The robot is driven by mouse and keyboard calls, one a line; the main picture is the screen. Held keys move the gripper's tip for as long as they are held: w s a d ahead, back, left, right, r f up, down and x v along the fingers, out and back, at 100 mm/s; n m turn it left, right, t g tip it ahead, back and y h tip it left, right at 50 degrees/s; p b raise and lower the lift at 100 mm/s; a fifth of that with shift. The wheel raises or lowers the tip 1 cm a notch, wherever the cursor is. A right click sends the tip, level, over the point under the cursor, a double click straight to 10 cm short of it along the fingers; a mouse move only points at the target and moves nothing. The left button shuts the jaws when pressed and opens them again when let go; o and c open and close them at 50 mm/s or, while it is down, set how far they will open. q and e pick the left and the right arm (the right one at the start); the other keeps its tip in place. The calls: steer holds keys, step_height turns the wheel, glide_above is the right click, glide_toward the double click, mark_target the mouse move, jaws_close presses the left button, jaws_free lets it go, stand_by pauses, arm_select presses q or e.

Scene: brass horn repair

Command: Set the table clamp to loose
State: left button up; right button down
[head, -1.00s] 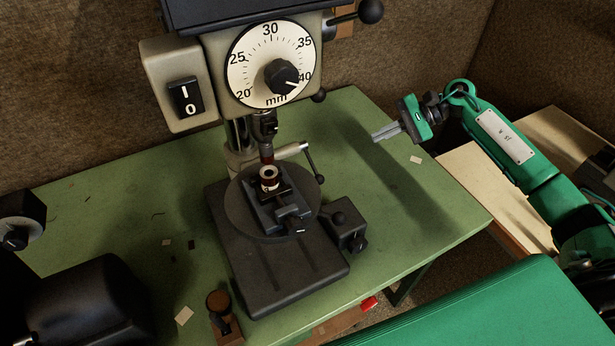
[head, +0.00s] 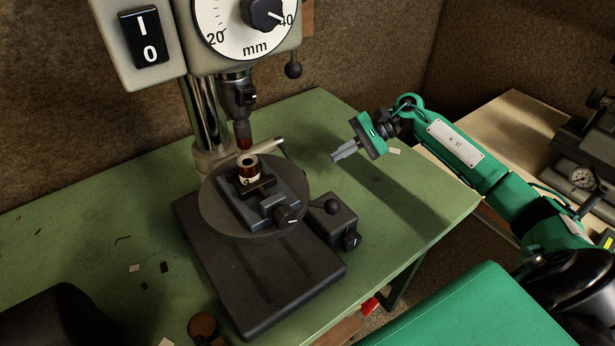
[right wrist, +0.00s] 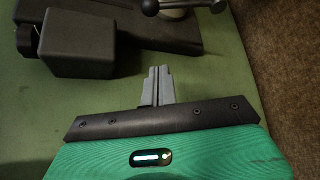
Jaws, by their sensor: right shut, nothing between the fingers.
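The drill press stands on the green bench, its round table (head: 212,205) carrying a small vise (head: 264,197). The table clamp looks to be the pale boss (head: 266,147) with a dark lever on the column behind the round table; its setting cannot be read. The ball-ended lever (right wrist: 180,6) shows at the top of the right wrist view. My right gripper (head: 336,155) is shut and empty, in the air to the right of the clamp and apart from it. Its fingers (right wrist: 158,84) point toward the press. My left gripper is out of view.
A dark box with a knob (head: 328,222) stands at the right of the press base (head: 250,285); it also shows in the right wrist view (right wrist: 76,42). A brown ring-topped part (head: 248,170) sits in the vise. The bench right of the press is mostly clear.

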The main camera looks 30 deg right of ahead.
mark_target(289, 159)
steer(key=shift+a, duration=0.1)
steer(key=a+f+p, duration=0.1)
steer(key=a+p, duration=0.7)
steer(key=a, duration=0.1)
steer(key=shift+f, duration=0.4)
stand_by(0.4)
